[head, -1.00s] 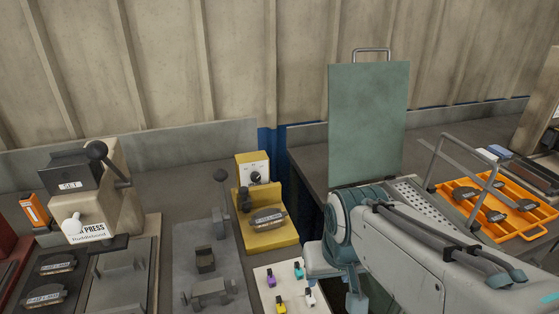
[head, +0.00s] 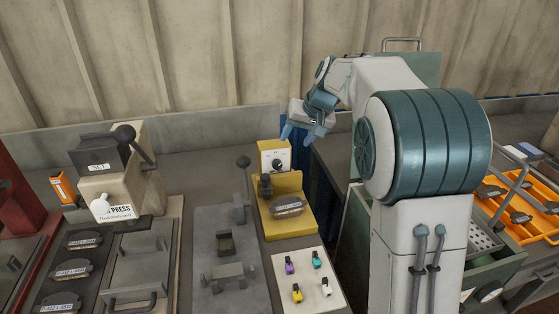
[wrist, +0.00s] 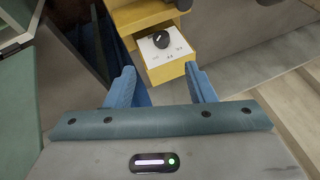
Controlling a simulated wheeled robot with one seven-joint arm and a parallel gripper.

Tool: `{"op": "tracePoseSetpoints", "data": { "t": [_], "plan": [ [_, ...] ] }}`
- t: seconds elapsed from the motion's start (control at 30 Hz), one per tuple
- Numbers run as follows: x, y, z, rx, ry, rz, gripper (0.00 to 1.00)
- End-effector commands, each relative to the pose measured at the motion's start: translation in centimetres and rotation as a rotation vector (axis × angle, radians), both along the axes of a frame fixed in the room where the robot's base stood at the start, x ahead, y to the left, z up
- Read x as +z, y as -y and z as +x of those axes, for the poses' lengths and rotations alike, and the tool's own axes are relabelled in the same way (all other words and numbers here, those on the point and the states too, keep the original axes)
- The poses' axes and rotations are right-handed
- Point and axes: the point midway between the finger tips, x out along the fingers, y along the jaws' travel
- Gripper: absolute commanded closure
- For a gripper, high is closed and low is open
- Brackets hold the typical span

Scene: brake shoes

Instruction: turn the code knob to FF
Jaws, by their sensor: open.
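The code knob (head: 277,164) is a small dark knob on the white dial face of a yellow box (head: 267,147) near the wall. In the wrist view the knob (wrist: 161,40) shows beyond the fingertips, with markings around it too small to read surely. My gripper (head: 300,136) is in the air just right of the yellow box in the head view, with its blue fingers spread and empty. In the wrist view my gripper (wrist: 159,72) has the lower part of the dial face between and beyond its fingertips. No contact with the knob shows.
A yellow stand (head: 292,221) with a labelled brake shoe (head: 288,209) is in front of the box. A white board (head: 307,279) with coloured clips lies in front. A press (head: 119,170) stands further left.

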Motion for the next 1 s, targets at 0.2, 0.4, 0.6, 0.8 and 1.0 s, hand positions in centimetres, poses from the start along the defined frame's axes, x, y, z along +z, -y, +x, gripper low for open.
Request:
{"op": "tracePoseSetpoints", "data": {
  "t": [0.2,0.4,0.6,0.8,1.0],
  "plan": [
    [-1.5,-0.8,1.1,0.006,0.0,0.003,0.51],
    [-5.0,-2.1,2.4,0.005,-0.002,0.002,0.51],
    [-8.6,-3.5,3.9,0.005,-0.001,0.001,0.51],
    [-11.2,-4.4,4.9,0.005,0.001,0.001,0.51],
    [-12.1,-4.7,5.3,0.004,0.002,0.003,0.51]
  ]
}}
